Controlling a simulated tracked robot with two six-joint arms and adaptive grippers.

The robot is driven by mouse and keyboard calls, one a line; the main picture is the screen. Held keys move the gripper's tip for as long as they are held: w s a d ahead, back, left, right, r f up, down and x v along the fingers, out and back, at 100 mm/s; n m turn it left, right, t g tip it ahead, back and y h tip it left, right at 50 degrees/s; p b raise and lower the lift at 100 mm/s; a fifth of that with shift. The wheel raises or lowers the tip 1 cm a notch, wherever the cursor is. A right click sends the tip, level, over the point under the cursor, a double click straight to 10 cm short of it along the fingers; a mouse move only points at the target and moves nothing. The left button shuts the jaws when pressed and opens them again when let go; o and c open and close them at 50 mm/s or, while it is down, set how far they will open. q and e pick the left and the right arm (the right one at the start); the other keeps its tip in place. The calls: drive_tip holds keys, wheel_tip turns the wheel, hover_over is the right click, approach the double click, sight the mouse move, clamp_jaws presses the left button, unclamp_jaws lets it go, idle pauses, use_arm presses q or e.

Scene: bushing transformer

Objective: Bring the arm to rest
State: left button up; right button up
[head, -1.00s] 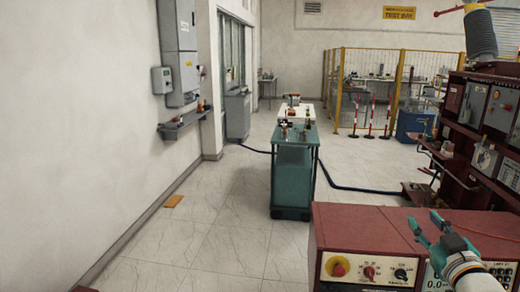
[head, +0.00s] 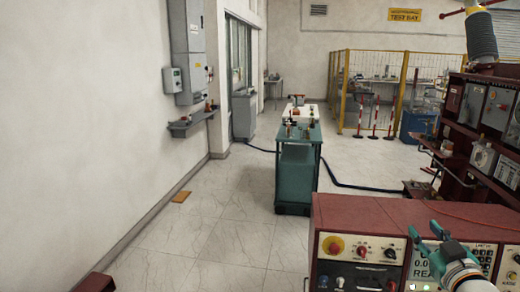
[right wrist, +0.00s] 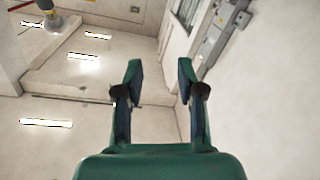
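My right gripper (head: 422,230) is at the lower right of the head view, in front of the upper face of a red control console. In the right wrist view my right gripper (right wrist: 160,80) has its two green fingers spread, with nothing between them. Ceiling lights and a wall show beyond the fingers, so it points upward. My left gripper is not in the head view.
The red console (head: 350,213) has knobs and a display, partly covered by my right arm. A teal cabinet (head: 295,175) stands mid-floor. Red equipment racks (head: 455,95) line the right side. The tiled floor (head: 215,235) at left is mostly clear.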

drive_tip(key=a+f+m+g+y, duration=0.1)
drive_tip(key=a+f+g+y, duration=0.15)
drive_tip(key=a+f, duration=0.7)
drive_tip(key=a+f+m+g+y, duration=0.15)
drive_tip(key=f+g, duration=0.25)
drive_tip(key=f, duration=1.3)
drive_tip(key=s+a+f+m+g+y+b, duration=0.1)
drive_tip(key=s+a+f+g, duration=0.4)
drive_tip(key=s+a+f, duration=0.5)
drive_tip(key=s+a+f+m+g+y, duration=0.1)
drive_tip(key=s+a+f+g, duration=0.5)
drive_tip(key=s+f, duration=0.75)
use_arm(q)
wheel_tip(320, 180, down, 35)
drive_tip(key=b, duration=3.4)
use_arm(e)
wheel_tip(320, 180, down, 33)
use_arm(q)
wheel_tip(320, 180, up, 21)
drive_tip(key=p, duration=2.1)
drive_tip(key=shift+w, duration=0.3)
use_arm(e)
wheel_tip(320, 180, up, 22)
drive_tip(key=shift+d+f, duration=0.25)
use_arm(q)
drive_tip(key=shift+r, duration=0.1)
use_arm(e)
drive_tip(key=shift+n+t, duration=0.25)
